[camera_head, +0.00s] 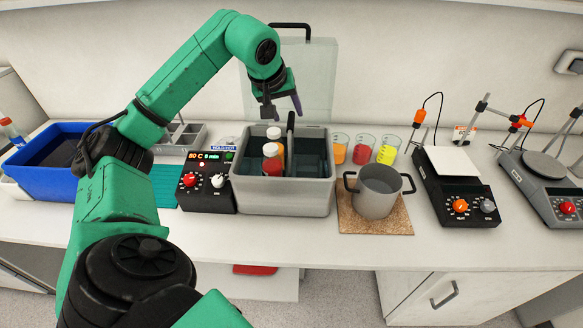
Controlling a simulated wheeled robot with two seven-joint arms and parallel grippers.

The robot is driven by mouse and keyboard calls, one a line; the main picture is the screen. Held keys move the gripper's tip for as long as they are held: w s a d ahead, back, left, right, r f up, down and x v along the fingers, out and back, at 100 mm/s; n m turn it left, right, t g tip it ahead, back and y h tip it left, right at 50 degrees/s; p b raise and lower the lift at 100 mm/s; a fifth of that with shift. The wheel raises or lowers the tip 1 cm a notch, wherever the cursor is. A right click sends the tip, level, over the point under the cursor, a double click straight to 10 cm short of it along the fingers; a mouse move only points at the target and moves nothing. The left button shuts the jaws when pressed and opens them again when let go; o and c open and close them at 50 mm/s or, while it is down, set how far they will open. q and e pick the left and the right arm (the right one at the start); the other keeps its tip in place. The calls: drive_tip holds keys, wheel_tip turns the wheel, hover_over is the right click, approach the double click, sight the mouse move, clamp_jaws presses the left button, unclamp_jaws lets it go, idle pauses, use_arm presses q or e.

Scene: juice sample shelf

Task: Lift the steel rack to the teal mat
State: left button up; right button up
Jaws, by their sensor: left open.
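The grey water bath (283,203) stands mid-bench with its clear lid raised behind it. Inside are bottles with white caps, one red (272,165) and one orange behind it. A dark upright handle (290,150) rises beside them, seemingly part of the steel rack; the rest of the rack is hidden by the bath wall and bottles. My left gripper (283,107) is open and empty, pointing down just above the handle's top, with no clear contact. The teal mat (166,186) lies left of the bath's control box, partly hidden by my left arm. My right gripper is out of view.
The control box (207,182) stands between mat and bath. A blue tub (50,165) is at left, a grey divided tray (183,138) behind the mat. Right of the bath are a steel pot (376,195) on a cork mat, several juice beakers (362,150) and hotplates (458,190).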

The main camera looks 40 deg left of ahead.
sight(290, 119)
use_arm(q)
drive_tip(key=p+x, duration=0.1)
drive_tip(key=x, duration=0.3)
drive_tip(key=shift+s+d+f+p, duration=0.1)
drive_tip(key=shift+f+p, duration=0.1)
drive_tip(key=shift+p, duration=0.15)
drive_tip(key=shift+w+f, duration=0.2)
drive_tip(key=shift+f, duration=0.15)
clamp_jaws()
idle(0.6)
drive_tip(key=shift+w+r, duration=0.1)
drive_tip(key=shift+r, duration=0.1)
